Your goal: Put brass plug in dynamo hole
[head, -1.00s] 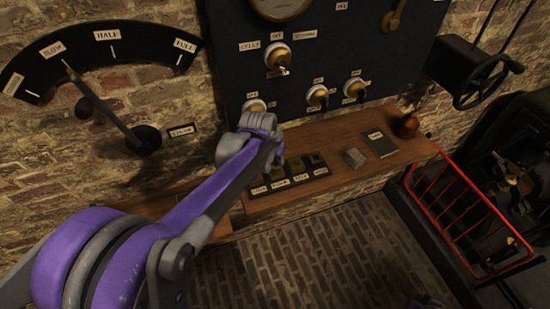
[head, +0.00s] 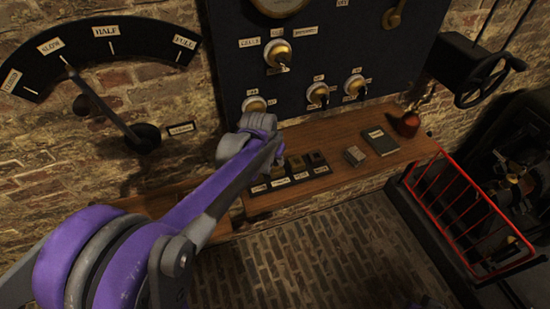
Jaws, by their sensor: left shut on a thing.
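My left gripper (head: 277,158) is over the left part of the dark labelled socket strip (head: 317,170) on the wooden shelf. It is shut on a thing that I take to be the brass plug. My own arm and wrist hide this thing, so I cannot see how it sits against the holes. The strip has several dark square holes, each with a small white label in front. The labels are too small to read, so I cannot tell which hole is the dynamo one. My right gripper is not clearly in view.
A dark panel (head: 355,30) with brass-and-white switches stands behind the shelf (head: 340,177). A small grey block (head: 355,156), a dark book (head: 381,142) and a red object (head: 408,124) with brass above it stand right of the strip. A red rail (head: 460,215) guards machinery at right.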

